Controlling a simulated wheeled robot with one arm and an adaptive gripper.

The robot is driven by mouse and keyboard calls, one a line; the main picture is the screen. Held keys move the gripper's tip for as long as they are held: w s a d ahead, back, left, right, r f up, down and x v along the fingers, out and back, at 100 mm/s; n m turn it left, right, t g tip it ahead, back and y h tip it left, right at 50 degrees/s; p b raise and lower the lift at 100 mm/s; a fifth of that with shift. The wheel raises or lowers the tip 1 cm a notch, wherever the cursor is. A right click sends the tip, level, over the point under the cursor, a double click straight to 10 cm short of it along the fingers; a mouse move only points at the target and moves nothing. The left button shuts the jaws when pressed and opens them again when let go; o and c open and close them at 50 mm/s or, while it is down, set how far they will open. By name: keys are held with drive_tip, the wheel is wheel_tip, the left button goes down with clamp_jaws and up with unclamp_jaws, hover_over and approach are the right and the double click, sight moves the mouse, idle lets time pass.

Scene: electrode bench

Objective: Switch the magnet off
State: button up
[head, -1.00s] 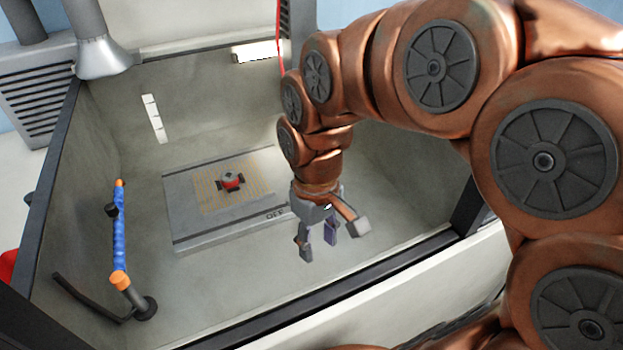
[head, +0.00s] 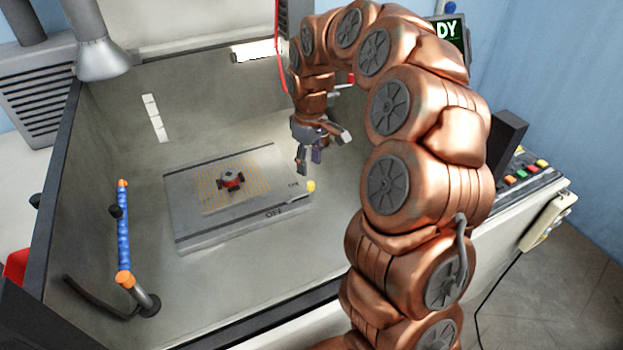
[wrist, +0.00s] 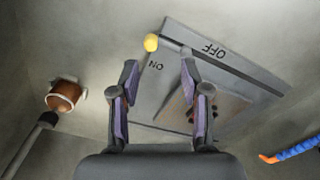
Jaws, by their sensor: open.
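The magnet is a flat grey plate (head: 200,228) on the enclosure floor, with dark OFF and ON lettering. Its lever ends in a yellow knob (head: 310,186) at the plate's right edge, nearer the ON label; the knob also shows in the wrist view (wrist: 151,43). A small red and dark part (head: 230,181) sits on the plate's gridded area. My gripper (head: 309,163) is open and empty, above and apart from the knob. In the wrist view the knob appears beyond my fingertips (wrist: 159,65), between their lines.
A blue and orange pole (head: 123,240) stands at the left. The dark front rim (head: 270,325) bounds the enclosure. A copper-coloured cup-like fitting (wrist: 65,95) shows at left in the wrist view. A panel with coloured buttons (head: 522,174) is outside, right.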

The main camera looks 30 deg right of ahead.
sight(311, 183)
drive_tip(key=shift+w+d+f, duration=0.25)
drive_tip(key=shift+w+d, duration=0.2)
drive_tip(key=shift+d, duration=0.05)
drive_tip(key=shift+f, duration=0.25)
drive_tip(key=shift+f+p, duration=1.25)
drive_tip(key=shift+f, duration=2.4)
clamp_jaws()
